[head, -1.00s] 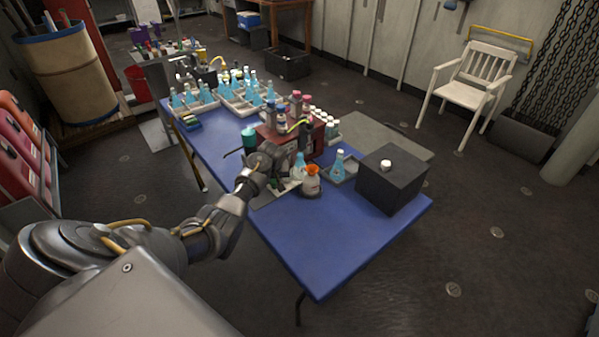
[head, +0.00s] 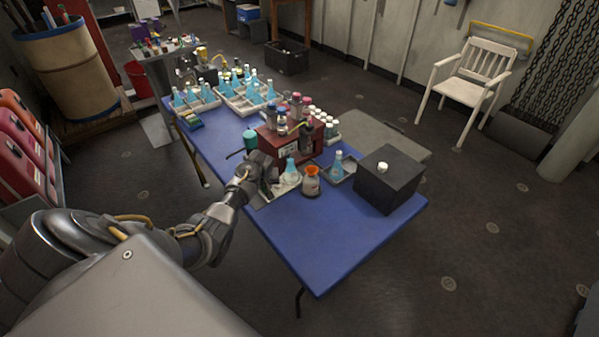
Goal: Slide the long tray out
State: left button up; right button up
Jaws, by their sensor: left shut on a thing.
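The long tray (head: 265,201) looks like a low grey tray on the blue table, at the near left side of the dark red rack. A flask of blue liquid (head: 291,175) stands at it, partly beside my gripper. My left gripper (head: 268,181) is at the tray's left end, low over the table, shut on what appears to be the tray. The fingers largely hide the grip. I cannot tell how far the tray runs behind the flask and rack. My right gripper is not in view.
An orange-capped bottle (head: 311,183) stands just right of the tray. Another grey tray (head: 346,172) with a blue flask is further right, beside a black box (head: 389,179). The dark red rack (head: 299,140) stands behind. The near part of the blue table (head: 325,238) is clear.

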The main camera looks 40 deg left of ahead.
pick_arm(q)
jog(key=shift+s+a+p, duration=0.25)
jog(key=shift+s+p, duration=0.45)
jog(key=shift+s, duration=0.1)
jog(key=shift+s+a+p, duration=0.2)
jog(key=shift+s+p, duration=0.5)
jog(key=shift+s, duration=0.1)
jog(key=shift+s+a+p, duration=0.25)
jog(key=shift+s+p, duration=0.45)
jog(key=shift+s, duration=0.1)
jog(key=o, duration=0.7)
jog(key=shift+o, duration=0.2)
jog(key=shift+w, duration=0.1)
jog(key=shift+r, duration=0.1)
notch_tip(320, 180, up, 7)
jog(key=p, duration=0.7)
